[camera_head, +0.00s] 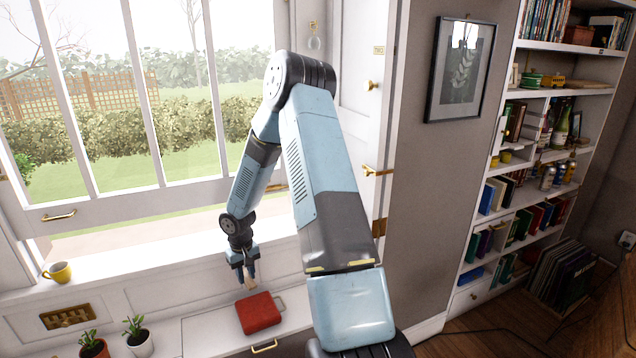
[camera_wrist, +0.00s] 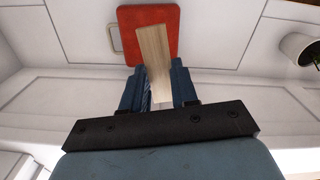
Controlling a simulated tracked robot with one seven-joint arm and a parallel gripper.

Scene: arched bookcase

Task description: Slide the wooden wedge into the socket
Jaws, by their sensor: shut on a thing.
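The wooden wedge (camera_wrist: 153,50) is a pale, wood-grained piece held between the blue fingers of my gripper (camera_wrist: 157,82). The gripper (camera_head: 246,274) is shut on it, and the wedge (camera_head: 250,284) points down from the fingertips in the head view. Below it, a red flat-topped box (camera_head: 261,314) with a grey handle lies on the white bench. In the wrist view the wedge covers part of this red box (camera_wrist: 130,20). I cannot tell whether the wedge touches the box. I cannot make out a socket clearly in either view.
A yellow mug (camera_head: 59,272) stands on the window sill at left. Potted plants stand below it, one in a white pot (camera_head: 140,343). A brass grille (camera_head: 68,317) is on the white panel. The window is behind my arm; a bookcase (camera_head: 530,150) stands at right.

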